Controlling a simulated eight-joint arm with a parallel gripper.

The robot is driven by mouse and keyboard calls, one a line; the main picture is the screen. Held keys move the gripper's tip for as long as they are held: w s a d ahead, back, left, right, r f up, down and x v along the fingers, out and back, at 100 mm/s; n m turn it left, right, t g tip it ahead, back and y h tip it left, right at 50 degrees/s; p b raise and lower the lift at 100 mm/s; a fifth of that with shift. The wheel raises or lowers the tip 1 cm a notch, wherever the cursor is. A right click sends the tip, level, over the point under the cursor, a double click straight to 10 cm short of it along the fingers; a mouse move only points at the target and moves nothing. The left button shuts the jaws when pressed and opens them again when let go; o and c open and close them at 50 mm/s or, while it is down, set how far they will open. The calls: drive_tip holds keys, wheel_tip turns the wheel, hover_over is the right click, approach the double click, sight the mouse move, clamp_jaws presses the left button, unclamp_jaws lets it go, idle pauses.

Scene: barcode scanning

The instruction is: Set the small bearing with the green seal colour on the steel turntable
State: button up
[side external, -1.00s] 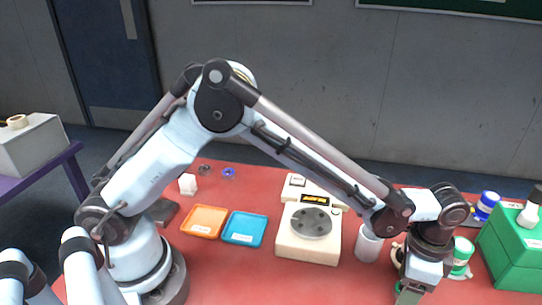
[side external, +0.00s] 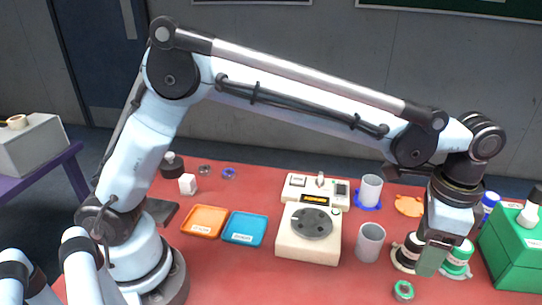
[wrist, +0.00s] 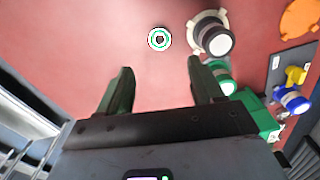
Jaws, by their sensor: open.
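A small bearing with a green seal (side external: 403,290) lies flat on the red table near the front right. It also shows in the wrist view (wrist: 159,39), ahead of my fingers and roughly between their lines. My gripper (side external: 430,262) hangs pointing down above and to the right of the bearing in the side view. In the wrist view my gripper (wrist: 160,75) has its two dark green fingers apart with nothing between them. The steel turntable (side external: 312,222) is a grey disc with dark spots on a beige machine (side external: 308,249) at the table's middle, and it looks empty.
A grey cup (side external: 370,243) stands between the machine and my gripper. Bottles with green (side external: 458,257) and dark labels stand close behind my gripper, and a green box (side external: 510,250) is at the right. Orange (side external: 205,221) and blue (side external: 244,229) trays lie left of the machine.

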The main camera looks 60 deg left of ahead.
drive_tip(key=s+a+r+n+t+h, duration=0.1)
drive_tip(key=a+r+n, duration=0.15)
drive_tip(key=a, duration=0.45)
drive_tip(key=s+a+r+n+t, duration=0.2)
drive_tip(key=a+r, duration=0.2)
drive_tip(key=a, duration=0.3)
drive_tip(key=s+a+f+n+t, duration=0.3)
drive_tip(key=s+a+n, duration=0.3)
drive_tip(key=a, duration=0.5)
drive_tip(key=shift+s+a+f+t+y, duration=0.25)
drive_tip(key=shift+s+a+t+y, duration=0.15)
drive_tip(key=shift+s, duration=0.6)
drive_tip(key=shift+o, duration=0.6)
drive_tip(key=shift+s+a+f+n, duration=0.25)
drive_tip(key=shift+n, duration=0.1)
